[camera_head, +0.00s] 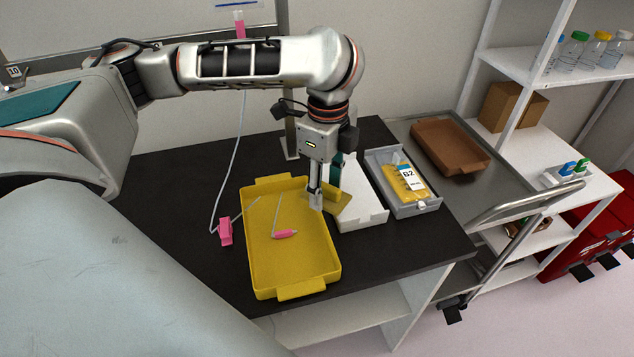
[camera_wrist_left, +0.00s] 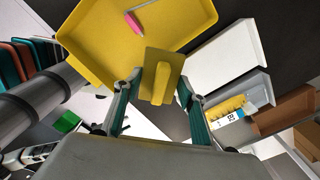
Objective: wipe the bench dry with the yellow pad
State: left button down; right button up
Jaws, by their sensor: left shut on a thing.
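The black bench (camera_head: 170,190) runs along the wall in the head view; I cannot make out any wet patch on it. My left gripper (camera_head: 322,197) points down over the right rim of the yellow tray. It is shut on the yellow pad (camera_head: 341,203), a flat plate with a raised grip, which shows between the fingers in the left wrist view (camera_wrist_left: 161,67). The pad appears near the gap between the yellow tray and the white tray; I cannot tell whether it touches the bench. My right gripper is in neither view.
The yellow tray (camera_head: 252,268) holds a pink clip (camera_head: 285,234) on tubing. Another pink clip (camera_head: 225,232) lies left of it. The white tray (camera_head: 362,219) and a grey tray (camera_head: 416,211) with a yellow B2 bag (camera_head: 405,180) stand right. A cart (camera_head: 470,190) adjoins the bench.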

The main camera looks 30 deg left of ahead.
pick_arm(q)
jog(key=m, duration=0.7)
jog(key=shift+s+a+r, duration=0.25)
jog(key=shift+s+r, duration=0.15)
jog(key=m, duration=0.3)
jog(key=shift+s+a+r+m, duration=0.1)
jog(key=shift+s+r+m, duration=0.1)
jog(key=shift+m, duration=0.1)
jog(key=m, duration=0.3)
jog(key=shift+s+a+r, duration=0.15)
jog(key=shift+r, duration=0.05)
